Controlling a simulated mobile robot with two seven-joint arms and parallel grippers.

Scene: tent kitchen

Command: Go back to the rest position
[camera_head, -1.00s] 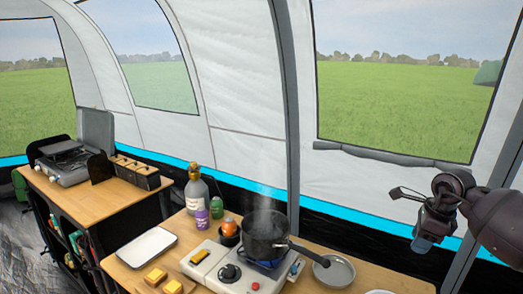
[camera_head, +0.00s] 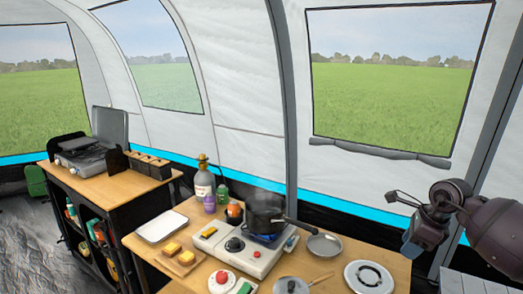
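My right gripper (camera_head: 408,222) is at the right of the head view, raised in the air beyond the right end of the wooden table (camera_head: 398,270). Its fingers point left and nothing shows between them, and they look spread apart. My dark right arm comes in from the right edge. My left gripper is not in the head view. A dark pot (camera_head: 264,214) with a long handle sits on the lit burner of the camping stove (camera_head: 255,262), with faint steam above it.
The table also holds a white tray (camera_head: 161,227), a board with yellow pieces (camera_head: 178,262), a bottle (camera_head: 204,184), a grey pan (camera_head: 325,245), a lidded pan (camera_head: 291,285) and a round plate (camera_head: 369,276). A second counter (camera_head: 100,188) stands at left. The tent wall is behind.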

